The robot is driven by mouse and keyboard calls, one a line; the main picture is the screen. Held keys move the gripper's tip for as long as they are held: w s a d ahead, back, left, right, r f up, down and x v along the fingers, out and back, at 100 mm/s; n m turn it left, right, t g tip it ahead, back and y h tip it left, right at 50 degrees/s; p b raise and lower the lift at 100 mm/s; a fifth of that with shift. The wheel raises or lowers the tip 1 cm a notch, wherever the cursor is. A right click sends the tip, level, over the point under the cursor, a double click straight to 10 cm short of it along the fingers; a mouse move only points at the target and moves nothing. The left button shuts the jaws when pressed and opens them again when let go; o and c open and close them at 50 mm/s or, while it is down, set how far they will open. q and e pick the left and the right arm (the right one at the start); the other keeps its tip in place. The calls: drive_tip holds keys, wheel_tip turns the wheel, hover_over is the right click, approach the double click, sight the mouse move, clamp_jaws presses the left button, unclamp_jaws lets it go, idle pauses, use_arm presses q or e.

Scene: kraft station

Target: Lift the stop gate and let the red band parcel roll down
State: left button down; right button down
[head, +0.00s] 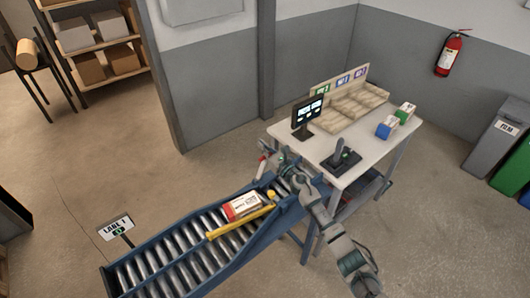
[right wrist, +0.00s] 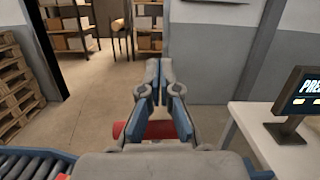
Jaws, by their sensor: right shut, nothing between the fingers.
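The red band parcel (head: 242,206), a white box with a red end, lies on the roller conveyor (head: 185,246). A yellow bar, seemingly the stop gate (head: 240,223), runs along the parcel's lower side in the picture. A yellow knob (head: 271,195) shows near the parcel's upper right end. My right gripper (head: 268,160) is beyond the conveyor's upper end, apart from bar and parcel. In the right wrist view its fingers (right wrist: 158,72) are together and empty. A red part (right wrist: 118,130) shows behind them; I cannot tell what it is. My left gripper is not in view.
A lane sign (head: 117,227) stands at the conveyor's left side. Floor beyond the conveyor is clear.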

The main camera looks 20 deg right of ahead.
drive_tip(key=shift+w, duration=0.1)
drive_tip(key=shift+a, duration=0.1)
idle(0.8)
drive_tip(key=shift+a+r, duration=0.1)
drive_tip(key=shift+a, duration=0.2)
